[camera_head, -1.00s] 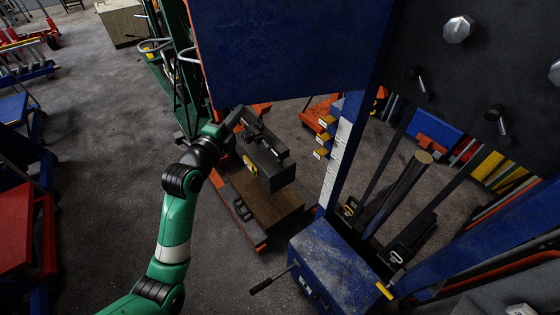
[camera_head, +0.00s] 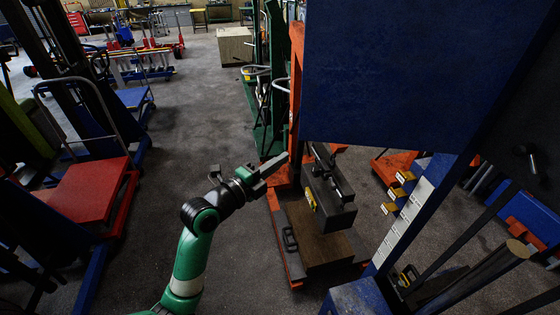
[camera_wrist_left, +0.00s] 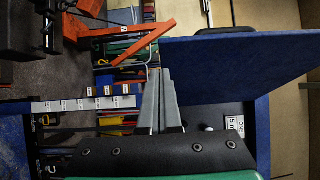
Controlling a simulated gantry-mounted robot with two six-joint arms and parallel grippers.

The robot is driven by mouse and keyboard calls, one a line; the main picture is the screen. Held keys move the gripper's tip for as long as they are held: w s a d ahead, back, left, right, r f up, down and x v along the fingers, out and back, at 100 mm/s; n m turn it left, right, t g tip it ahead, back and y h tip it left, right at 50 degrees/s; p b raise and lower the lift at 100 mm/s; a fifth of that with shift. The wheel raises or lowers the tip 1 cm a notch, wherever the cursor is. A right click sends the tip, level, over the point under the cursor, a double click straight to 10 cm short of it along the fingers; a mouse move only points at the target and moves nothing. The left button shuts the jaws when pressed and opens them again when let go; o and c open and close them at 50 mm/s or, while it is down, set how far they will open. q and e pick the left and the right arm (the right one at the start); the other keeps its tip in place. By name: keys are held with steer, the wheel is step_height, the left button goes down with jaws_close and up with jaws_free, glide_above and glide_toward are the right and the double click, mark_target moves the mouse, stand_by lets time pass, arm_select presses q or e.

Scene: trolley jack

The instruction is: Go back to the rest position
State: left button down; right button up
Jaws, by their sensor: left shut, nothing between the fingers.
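My left gripper (camera_head: 277,164) is shut and empty, raised on my green arm and pointing up and to the right. In the left wrist view its grey fingers (camera_wrist_left: 160,98) lie together with nothing between them. In the head view the gripper appears just left of a dark grey block-like unit with a yellow label (camera_head: 328,202). That unit is on an orange wheeled frame with a brown deck (camera_head: 318,244). I cannot tell the exact gap in depth between the gripper and the orange frame. My right gripper is out of view.
A large blue panel (camera_head: 400,75) hangs above and to the right of the gripper. A blue post with white labels (camera_head: 405,225) stands at right. A red-topped cart (camera_head: 88,190) is at left. The grey floor between is free (camera_head: 190,120).

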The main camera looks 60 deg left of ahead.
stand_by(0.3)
arm_select(q)
steer(key=w+d+r+m+t+h+p, duration=0.2)
steer(key=w+d+r+h, duration=0.1)
steer(key=d+r, duration=0.65)
steer(key=w+d+r+m+t+h+p, duration=0.2)
steer(key=w+d+r+m+h, duration=0.1)
steer(key=d+r, duration=0.6)
steer(key=s+d+r+n+t, duration=0.2)
steer(key=s+r+n, duration=0.1)
steer(key=r+n, duration=0.3)
steer(key=s+d+r+n+t+h+p, duration=0.1)
steer(key=s+d+r+n+t, duration=0.1)
steer(key=r+n, duration=0.4)
steer(key=s+d+r+n+t, duration=0.2)
steer(key=s+r+n, duration=0.3)
steer(key=r, duration=0.4)
steer(key=shift+d+r+n+h, duration=0.15)
steer(key=shift+d+n+h, duration=0.15)
steer(key=shift+d+n, duration=0.45)
steer(key=shift+a, duration=0.1)
